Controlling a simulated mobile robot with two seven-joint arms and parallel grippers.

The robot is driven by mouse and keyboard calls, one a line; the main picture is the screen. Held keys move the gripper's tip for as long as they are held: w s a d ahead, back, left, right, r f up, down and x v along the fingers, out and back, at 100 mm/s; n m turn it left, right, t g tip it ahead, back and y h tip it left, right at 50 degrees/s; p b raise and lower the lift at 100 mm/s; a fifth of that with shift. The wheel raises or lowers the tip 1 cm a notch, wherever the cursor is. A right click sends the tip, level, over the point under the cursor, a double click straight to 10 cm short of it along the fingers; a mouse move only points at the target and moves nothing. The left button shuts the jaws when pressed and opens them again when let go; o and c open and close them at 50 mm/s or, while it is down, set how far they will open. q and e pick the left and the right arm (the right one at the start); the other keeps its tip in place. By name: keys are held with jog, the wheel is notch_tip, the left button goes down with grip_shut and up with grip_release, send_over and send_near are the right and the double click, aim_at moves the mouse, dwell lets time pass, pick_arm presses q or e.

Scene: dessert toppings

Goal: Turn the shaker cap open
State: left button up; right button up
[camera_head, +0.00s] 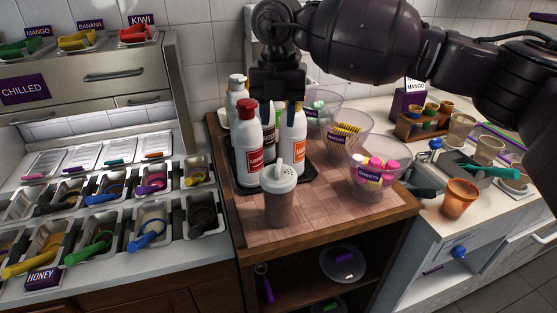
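The shaker (279,207) stands upright at the front of the wooden counter top. Its body is greyish brown. Its white cap (279,178) has holes in the top and a short spout sticking up. My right gripper (274,108) comes in from the upper right and points down, above and behind the shaker, among the sauce bottles. Its fingers look spread apart, with no contact with the shaker. The bottles partly hide the fingertips. My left gripper is not in view.
Sauce bottles, one with a red cap (249,143), stand on a dark tray (304,175) right behind the shaker. Clear bowls, one with pink sweets (376,170), stand to the right. An orange cup (460,198) is farther right. The front right of the wooden top (345,212) is free.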

aim_at(278, 164)
notch_tip(278, 164, down, 11)
jog(key=shift+r+b, duration=0.1)
jog(key=shift+b, duration=0.3)
jog(key=shift+s, duration=0.1)
grip_shut()
